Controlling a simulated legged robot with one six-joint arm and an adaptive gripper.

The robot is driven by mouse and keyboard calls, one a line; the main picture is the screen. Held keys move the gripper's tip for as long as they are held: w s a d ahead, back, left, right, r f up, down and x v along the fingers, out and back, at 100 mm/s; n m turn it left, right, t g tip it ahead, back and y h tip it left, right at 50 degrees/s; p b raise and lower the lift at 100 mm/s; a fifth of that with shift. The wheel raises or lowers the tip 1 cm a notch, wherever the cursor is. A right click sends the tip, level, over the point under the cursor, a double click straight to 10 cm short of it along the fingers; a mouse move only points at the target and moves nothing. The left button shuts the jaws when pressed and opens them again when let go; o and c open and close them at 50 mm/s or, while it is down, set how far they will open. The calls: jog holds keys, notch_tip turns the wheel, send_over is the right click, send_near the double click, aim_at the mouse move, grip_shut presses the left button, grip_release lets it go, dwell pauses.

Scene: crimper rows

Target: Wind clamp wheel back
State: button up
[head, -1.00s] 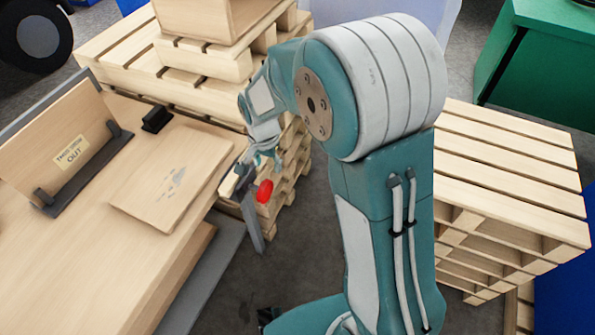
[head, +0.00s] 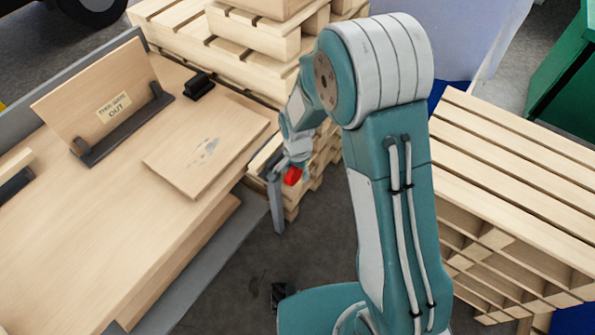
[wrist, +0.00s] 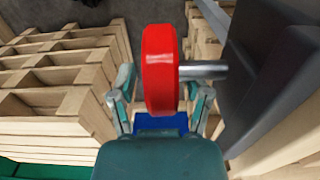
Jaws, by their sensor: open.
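The clamp wheel is red (head: 292,176) and sits at the near right corner of the workbench, partly covered by my gripper (head: 297,158). In the wrist view the red wheel (wrist: 159,70) is seen nearly edge-on, with a grey metal shaft (wrist: 205,70) running right from it toward the dark clamp body (wrist: 270,80). My gripper (wrist: 161,98) is open, one finger on each side of the wheel in the picture. I see no finger clearly touching the wheel. The clamp's grey upright (head: 276,205) hangs below the bench edge.
The wooden workbench (head: 70,250) carries a loose board (head: 205,150), a sign reading OUT (head: 114,107) on an upright panel and a small black block (head: 198,86). Stacked pallets stand behind (head: 250,45) and at right (head: 520,165).

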jog(key=shift+a+f, duration=0.25)
jog(key=shift+a, duration=0.2)
jog(key=shift+d, duration=0.35)
grip_shut()
jog(key=shift+t+h, duration=0.3)
jog(key=shift+t, duration=0.1)
jog(key=shift+a+r+t+h, duration=0.1)
jog(key=shift+r+t+h, duration=0.05)
jog(key=shift+t+h, duration=0.75)
jog(key=shift+r+t+h, duration=0.1)
jog(key=shift+t+h, duration=1)
jog(key=shift+t, duration=0.5)
jog(key=t+h, duration=0.2)
jog(key=t, duration=0.1)
jog(key=t+h, duration=0.1)
jog(key=shift+a+r+t+h, duration=0.1)
jog(key=shift+r+t+h, duration=0.2)
jog(key=shift+t, duration=0.1)
